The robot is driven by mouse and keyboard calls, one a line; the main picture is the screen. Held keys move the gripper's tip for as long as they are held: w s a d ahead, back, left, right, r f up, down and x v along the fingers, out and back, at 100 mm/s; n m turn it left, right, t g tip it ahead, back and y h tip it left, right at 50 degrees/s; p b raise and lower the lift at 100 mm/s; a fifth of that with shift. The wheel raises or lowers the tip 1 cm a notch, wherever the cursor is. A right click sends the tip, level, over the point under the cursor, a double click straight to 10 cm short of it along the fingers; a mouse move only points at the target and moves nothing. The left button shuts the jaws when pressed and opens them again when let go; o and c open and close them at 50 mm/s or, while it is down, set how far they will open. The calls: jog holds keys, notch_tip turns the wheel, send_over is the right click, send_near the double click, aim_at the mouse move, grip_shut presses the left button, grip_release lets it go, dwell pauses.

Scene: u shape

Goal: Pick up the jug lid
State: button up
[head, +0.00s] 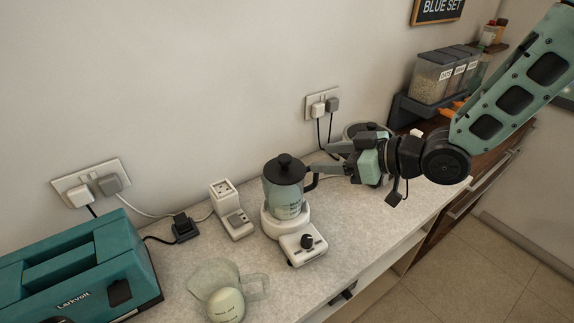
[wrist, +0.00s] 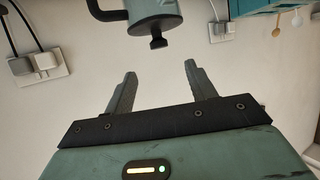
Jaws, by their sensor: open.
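The jug (head: 283,196) is a grey-green vessel with a dark handle, upright on a white base. Its black lid (head: 284,168) with a round knob sits on top. In the wrist view the jug (wrist: 153,8) appears upside down at the top edge, with the lid knob (wrist: 158,42) pointing down towards my fingers. My gripper (head: 318,158) is open and empty, just right of the lid at about its height. In the wrist view the knob lies beyond the gap between my fingertips (wrist: 160,70), apart from them.
A clear measuring jug (head: 219,285) stands in front, and a teal box (head: 75,268) at left. A white socket block (head: 231,208) and cables lie behind. Another lidded vessel (head: 365,130) is partly hidden behind my gripper. Wall sockets (head: 322,107) are behind it.

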aim_at(285, 157)
jog(key=p+x, duration=0.2)
jog(key=x, duration=0.5)
jog(key=p+x, duration=0.3)
jog(key=x, duration=0.1)
jog(key=shift+a, duration=0.1)
jog(key=shift+w+a+f, duration=0.25)
jog(key=c, duration=1.1)
jog(key=shift+c, duration=0.4)
jog(key=shift+r, duration=0.15)
